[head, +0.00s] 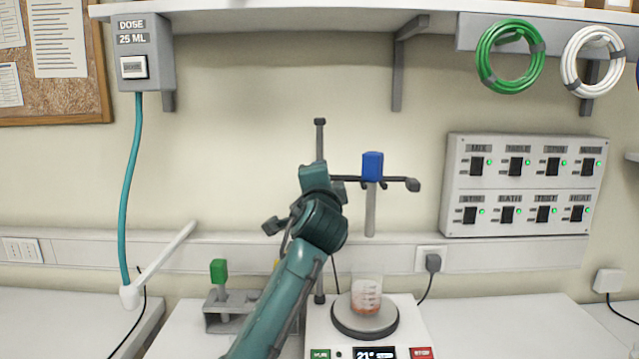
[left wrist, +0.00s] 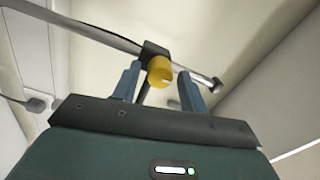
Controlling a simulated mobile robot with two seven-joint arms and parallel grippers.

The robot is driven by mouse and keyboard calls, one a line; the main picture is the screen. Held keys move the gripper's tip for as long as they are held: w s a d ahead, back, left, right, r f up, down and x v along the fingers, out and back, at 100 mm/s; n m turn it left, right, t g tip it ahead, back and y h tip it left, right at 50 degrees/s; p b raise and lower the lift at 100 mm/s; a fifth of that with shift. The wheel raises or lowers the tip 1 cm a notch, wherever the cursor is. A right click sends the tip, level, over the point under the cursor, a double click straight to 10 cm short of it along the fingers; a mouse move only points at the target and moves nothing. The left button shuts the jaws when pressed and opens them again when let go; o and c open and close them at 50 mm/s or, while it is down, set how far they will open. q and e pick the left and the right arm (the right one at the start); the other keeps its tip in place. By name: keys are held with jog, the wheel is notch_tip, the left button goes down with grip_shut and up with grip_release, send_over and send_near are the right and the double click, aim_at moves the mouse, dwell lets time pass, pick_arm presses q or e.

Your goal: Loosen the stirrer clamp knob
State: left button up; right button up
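The yellow clamp knob (left wrist: 159,70) shows in the left wrist view on a dark clamp block (left wrist: 151,50), which sits on a grey rod. My left gripper (left wrist: 160,76) is open, with one finger on each side of the knob and visible gaps between. In the head view, my left arm and gripper (head: 315,180) cover the knob and part of the stand pole (head: 320,145). The stirrer's blue motor (head: 372,166) is on the horizontal rod (head: 398,182), with its shaft pointing down. My right gripper is in neither view.
A beaker (head: 366,296) with reddish liquid stands on the hotplate (head: 345,322) below the stirrer. A grey rack (head: 222,319) with a green-topped item is left of it. The dose unit's teal hose (head: 130,200) hangs further left. A switch panel (head: 523,186) is on the wall.

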pick_arm(q)
jog(key=shift+o, duration=0.5)
jog(key=s+b, duration=0.3)
jog(key=s, duration=1)
jog(key=shift+f, duration=0.25)
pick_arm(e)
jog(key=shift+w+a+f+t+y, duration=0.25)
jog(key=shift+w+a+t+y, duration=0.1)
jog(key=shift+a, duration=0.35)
pick_arm(q)
jog(key=shift+s, duration=0.1)
